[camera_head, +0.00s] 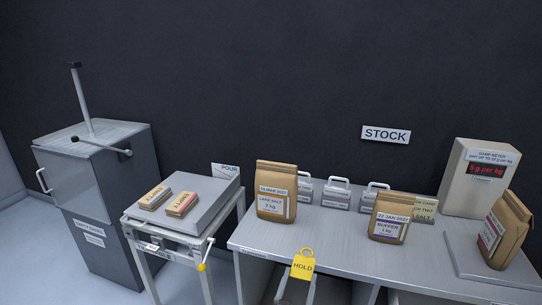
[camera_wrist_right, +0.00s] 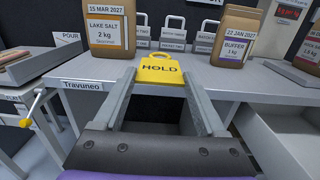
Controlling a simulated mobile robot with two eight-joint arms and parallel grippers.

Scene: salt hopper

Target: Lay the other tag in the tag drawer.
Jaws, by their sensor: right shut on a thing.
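The yellow HOLD tag (camera_head: 303,265) is held between the fingers of my right gripper (camera_head: 298,277), in front of the counter's front edge. In the right wrist view the tag (camera_wrist_right: 161,72) faces the camera, with its loop at the top, and the fingertips (camera_wrist_right: 161,82) close on its sides. A pale open drawer (camera_wrist_right: 282,135) shows below the counter at the right of the wrist view. No label on it can be read, so I cannot tell whether it is the tag drawer. My left gripper is out of view.
The counter (camera_head: 335,232) bears a lake salt bag (camera_head: 276,191), a buffer bag (camera_head: 390,218), several handled metal blocks (camera_head: 337,194) and a damp meter (camera_head: 478,178) with a bag before it. Left stand a pour table (camera_head: 196,184) with a yellow-knobbed lever, and a grey hopper cabinet (camera_head: 92,185).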

